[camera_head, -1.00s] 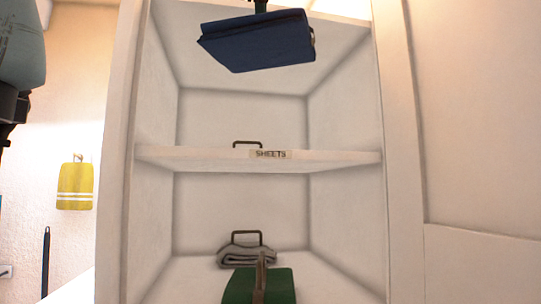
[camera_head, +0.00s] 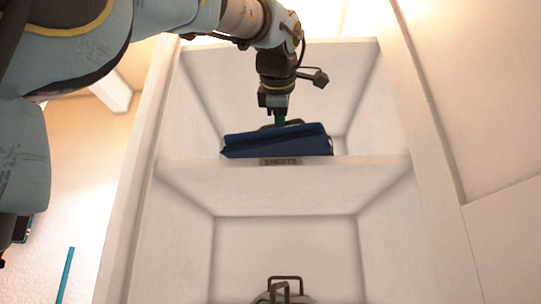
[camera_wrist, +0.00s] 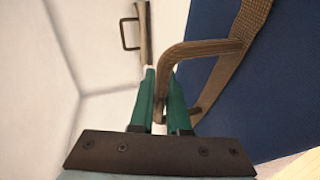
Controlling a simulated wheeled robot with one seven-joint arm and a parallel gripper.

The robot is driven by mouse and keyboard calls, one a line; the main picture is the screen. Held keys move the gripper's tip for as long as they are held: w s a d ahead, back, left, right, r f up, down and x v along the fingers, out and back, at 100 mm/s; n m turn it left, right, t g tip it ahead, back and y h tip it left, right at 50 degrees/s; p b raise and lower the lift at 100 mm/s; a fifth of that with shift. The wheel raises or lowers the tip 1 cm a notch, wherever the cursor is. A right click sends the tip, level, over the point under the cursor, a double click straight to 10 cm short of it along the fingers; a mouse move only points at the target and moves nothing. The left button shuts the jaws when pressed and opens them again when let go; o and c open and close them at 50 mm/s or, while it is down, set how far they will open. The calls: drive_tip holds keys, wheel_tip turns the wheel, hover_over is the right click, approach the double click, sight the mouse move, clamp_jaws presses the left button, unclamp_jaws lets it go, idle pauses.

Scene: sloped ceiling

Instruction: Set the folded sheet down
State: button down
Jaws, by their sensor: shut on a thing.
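The folded sheet is dark blue (camera_head: 275,143), with a tan strap and a brown handle (camera_wrist: 205,46). My gripper (camera_head: 279,121) points down over it, with its green fingers (camera_wrist: 162,80) shut on the handle. In the head view the sheet is level with the upper shelf, just above the label reading SHEETS (camera_head: 281,161), and slightly tilted. Whether its underside touches the shelf (camera_head: 380,165) cannot be told. The sheet hides most of the shelf surface behind it.
Another handle (camera_wrist: 129,33) on a thin-looking item shows ahead in the wrist view. White side walls (camera_head: 385,90) flank the shelf, with some free room on the right. A lower compartment holds a grey folded item with a handle (camera_head: 285,279).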

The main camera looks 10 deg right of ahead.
drive_tip(key=c, duration=0.9)
unclamp_jaws()
